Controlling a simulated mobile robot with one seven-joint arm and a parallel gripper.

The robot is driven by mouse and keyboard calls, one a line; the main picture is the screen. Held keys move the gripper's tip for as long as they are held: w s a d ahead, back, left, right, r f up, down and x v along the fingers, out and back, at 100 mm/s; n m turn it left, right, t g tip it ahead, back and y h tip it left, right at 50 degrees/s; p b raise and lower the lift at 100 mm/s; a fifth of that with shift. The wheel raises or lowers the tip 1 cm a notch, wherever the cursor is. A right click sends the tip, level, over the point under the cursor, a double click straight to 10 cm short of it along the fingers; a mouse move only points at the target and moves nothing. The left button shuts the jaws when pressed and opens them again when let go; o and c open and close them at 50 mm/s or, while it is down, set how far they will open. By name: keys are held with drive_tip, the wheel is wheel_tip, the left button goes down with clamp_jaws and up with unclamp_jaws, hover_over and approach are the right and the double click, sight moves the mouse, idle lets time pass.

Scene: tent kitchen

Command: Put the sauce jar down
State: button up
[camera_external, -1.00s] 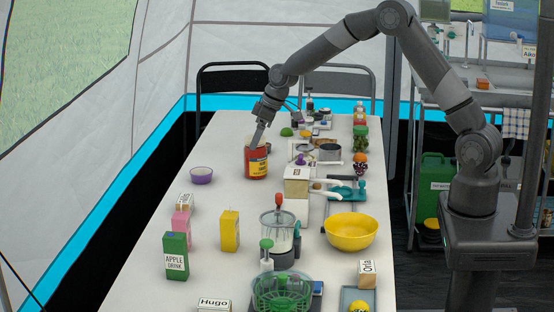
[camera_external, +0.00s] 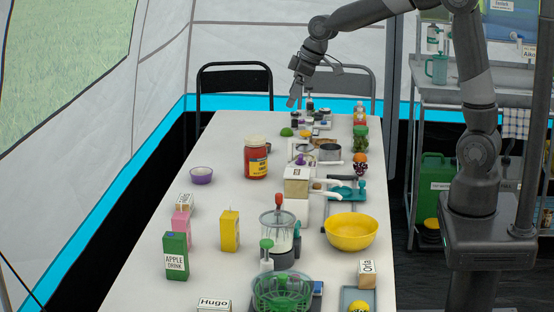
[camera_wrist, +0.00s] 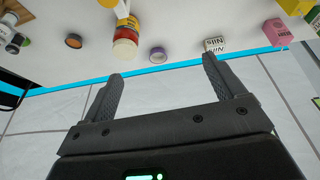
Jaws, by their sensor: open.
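The sauce jar (camera_external: 256,160) is red with a yellow label and a pale lid. It stands upright on the white table (camera_external: 225,275), left of the wooden box. In the wrist view a red and yellow jar with a pale end, which looks like the sauce jar (camera_wrist: 125,40), shows above the fingers and apart from them. My gripper (camera_external: 291,104) is raised over the far end of the table, up and to the right of the jar. In the wrist view my gripper (camera_wrist: 162,80) has its two fingers wide apart with nothing between them.
The wooden box (camera_external: 297,181), pans (camera_external: 329,152) and a yellow bowl (camera_external: 350,231) stand to the right. Cartons, including a green one (camera_external: 176,256), are nearer the camera. Chairs (camera_external: 234,84) stand behind the table.

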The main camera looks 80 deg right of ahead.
drive_tip(key=s+a+r, duration=0.3)
drive_tip(key=s+a, duration=0.2)
drive_tip(key=s, duration=0.2)
drive_tip(key=s+a+r, duration=0.2)
drive_tip(key=s+a, duration=0.2)
drive_tip(key=s, duration=0.3)
drive_tip(key=s+a+f, duration=0.1)
drive_tip(key=s+a, duration=0.1)
drive_tip(key=s, duration=0.5)
drive_tip(key=s+a+f+t, duration=0.1)
drive_tip(key=s+a, duration=0.1)
drive_tip(key=s, duration=0.5)
drive_tip(key=shift+s+a, duration=0.2)
drive_tip(key=shift+a, duration=0.1)
